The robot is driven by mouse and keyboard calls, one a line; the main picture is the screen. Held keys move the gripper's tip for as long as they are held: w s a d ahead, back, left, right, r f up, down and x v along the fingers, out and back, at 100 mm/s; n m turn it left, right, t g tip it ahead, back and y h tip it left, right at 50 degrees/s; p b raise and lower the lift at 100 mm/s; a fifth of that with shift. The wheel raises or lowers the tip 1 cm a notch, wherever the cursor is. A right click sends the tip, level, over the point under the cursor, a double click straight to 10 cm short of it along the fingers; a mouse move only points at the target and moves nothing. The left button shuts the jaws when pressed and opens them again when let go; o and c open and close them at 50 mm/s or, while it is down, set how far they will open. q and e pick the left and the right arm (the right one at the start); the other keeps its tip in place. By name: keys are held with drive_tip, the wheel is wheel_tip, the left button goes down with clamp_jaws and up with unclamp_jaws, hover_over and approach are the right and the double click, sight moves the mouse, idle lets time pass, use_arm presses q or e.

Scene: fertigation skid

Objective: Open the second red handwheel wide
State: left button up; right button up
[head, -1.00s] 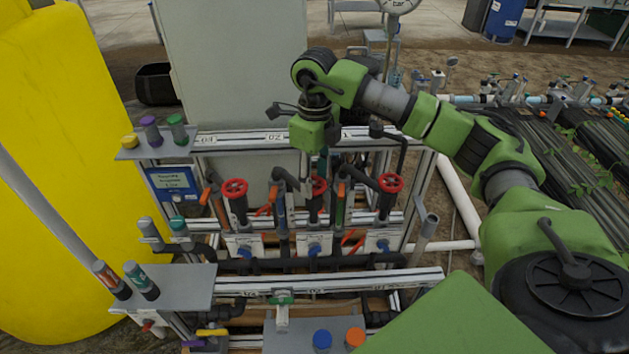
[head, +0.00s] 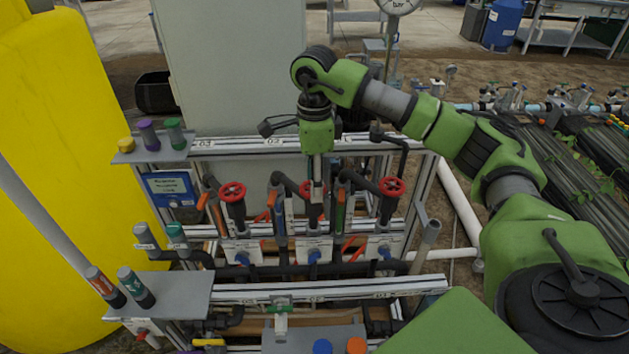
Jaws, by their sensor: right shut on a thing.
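Three red handwheels stand in a row on the skid: a left one (head: 232,191), a middle one (head: 308,186) and a right one (head: 392,187). The middle one is second from either side. My right gripper (head: 317,190) points straight down at the middle handwheel and is shut on it. The gripper and its wrist hide part of that wheel, so its spokes cannot be made out. My left gripper is out of view.
Orange lever handles (head: 271,199) and black pipes stand close beside the wheels. A labelled rail (head: 235,144) runs behind, and a lower rail (head: 350,284) in front. A yellow tank (head: 60,190) fills the left. A pressure gauge (head: 397,4) stands behind.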

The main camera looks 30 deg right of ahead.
idle(0.4)
drive_tip(key=o, duration=1.1)
wheel_tip(320, 180, up, 12)
idle(0.4)
